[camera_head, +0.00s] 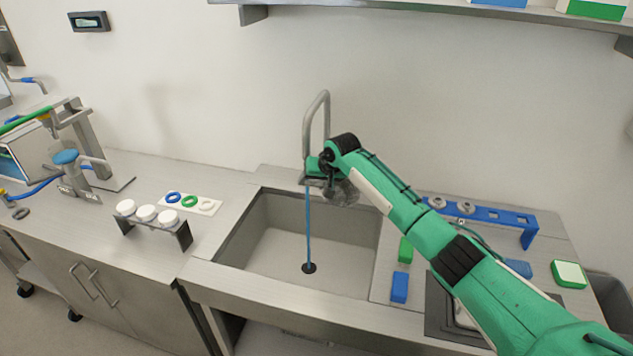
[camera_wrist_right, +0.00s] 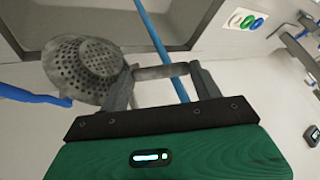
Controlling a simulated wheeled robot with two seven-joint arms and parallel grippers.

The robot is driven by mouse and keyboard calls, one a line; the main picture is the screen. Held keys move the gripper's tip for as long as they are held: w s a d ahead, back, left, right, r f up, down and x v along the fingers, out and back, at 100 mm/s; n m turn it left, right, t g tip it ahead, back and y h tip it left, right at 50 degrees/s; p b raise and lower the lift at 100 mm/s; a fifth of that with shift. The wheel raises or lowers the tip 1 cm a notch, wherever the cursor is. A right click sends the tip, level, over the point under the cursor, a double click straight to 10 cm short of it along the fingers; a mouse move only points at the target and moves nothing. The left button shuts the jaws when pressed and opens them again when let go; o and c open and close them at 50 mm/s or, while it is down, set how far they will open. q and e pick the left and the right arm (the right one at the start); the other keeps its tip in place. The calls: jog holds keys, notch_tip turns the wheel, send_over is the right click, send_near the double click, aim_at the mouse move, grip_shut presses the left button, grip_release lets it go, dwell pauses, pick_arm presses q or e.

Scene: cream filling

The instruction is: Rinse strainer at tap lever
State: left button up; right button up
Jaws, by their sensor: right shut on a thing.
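The grey tap (camera_head: 318,115) arches over the sink (camera_head: 250,225). A thin blue stream of water (camera_head: 308,230) falls straight to the drain; it also shows in the right wrist view (camera_wrist_right: 152,35). My right gripper (camera_head: 322,178) is at the tap spout, above the sink. In the right wrist view it (camera_wrist_right: 163,75) is shut on the handle of the perforated metal strainer (camera_wrist_right: 82,68). The strainer bowl (camera_head: 342,192) lies beside the stream, not visibly under it. My left gripper is out of view.
Left of the sink stand a rack of white-topped jars (camera_head: 145,213) and a plate with coloured rings (camera_head: 190,202). Right of it are a blue rack (camera_head: 485,212), a green block (camera_head: 405,249) and a blue block (camera_head: 399,287). The sink basin is clear.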

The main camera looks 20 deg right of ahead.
jog(key=shift+w+d, duration=0.1)
jog(key=shift+d, duration=0.05)
jog(key=shift+w+d, duration=0.2)
jog(key=shift+d, duration=0.2)
dwell(0.4)
jog(key=shift+s+a+r+p, duration=0.2)
jog(key=shift+a+p, duration=0.15)
jog(key=shift+p, duration=0.35)
jog(key=shift+s+a+f, duration=0.1)
jog(key=shift+a+f, duration=0.05)
jog(key=shift+a, duration=0.05)
jog(key=shift+d, duration=0.1)
jog(key=shift+w+d, duration=0.25)
jog(key=shift+d, duration=0.2)
jog(key=shift+p, duration=0.3)
